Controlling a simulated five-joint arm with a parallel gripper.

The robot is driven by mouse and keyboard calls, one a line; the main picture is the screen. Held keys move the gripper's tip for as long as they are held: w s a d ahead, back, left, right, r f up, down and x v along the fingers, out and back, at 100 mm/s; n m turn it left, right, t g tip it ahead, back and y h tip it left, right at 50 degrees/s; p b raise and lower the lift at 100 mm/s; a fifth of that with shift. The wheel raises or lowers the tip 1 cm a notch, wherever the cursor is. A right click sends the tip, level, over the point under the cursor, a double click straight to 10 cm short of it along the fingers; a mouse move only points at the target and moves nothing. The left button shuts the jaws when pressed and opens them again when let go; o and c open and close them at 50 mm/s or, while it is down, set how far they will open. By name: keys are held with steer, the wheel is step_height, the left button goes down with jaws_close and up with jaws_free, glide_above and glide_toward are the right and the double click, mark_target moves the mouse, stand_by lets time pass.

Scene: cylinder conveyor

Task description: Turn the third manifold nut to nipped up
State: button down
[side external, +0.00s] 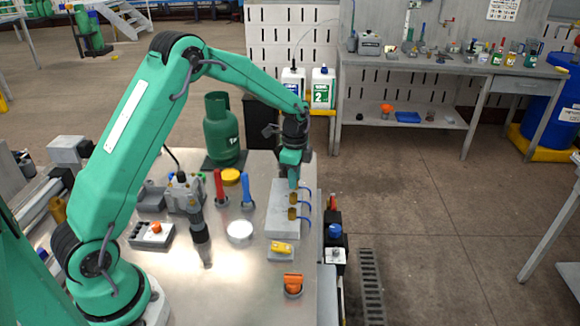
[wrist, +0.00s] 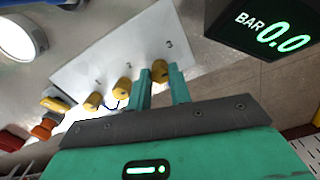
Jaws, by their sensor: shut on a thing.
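The pale manifold plate (side external: 283,226) lies on the metal bench and also shows in the wrist view (wrist: 115,50), with numbers beside its nuts. The third manifold nut (wrist: 160,70), brass-coloured, sits by the number 3. My gripper (wrist: 160,76) is shut on this nut, one green finger on each side. In the side view my gripper (side external: 293,184) points down at the far end of the plate and hides the third nut. The second nut (wrist: 122,87) and the first nut (wrist: 92,101) stand free in a row, with thin blue hoses near them.
A black display (wrist: 268,35) reading BAR 0.0 is close to my gripper. A yellow part (side external: 281,249) and an orange-topped part (side external: 293,284) stand nearer the camera. A white round dish (side external: 239,231), red handle (side external: 219,186) and blue handle (side external: 246,190) are left of the plate.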

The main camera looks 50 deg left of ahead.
steer(key=c, duration=1.3)
jaws_free()
steer(key=shift+r, duration=0.1)
steer(key=shift+r, duration=3.8)
steer(key=shift+r, duration=0.15)
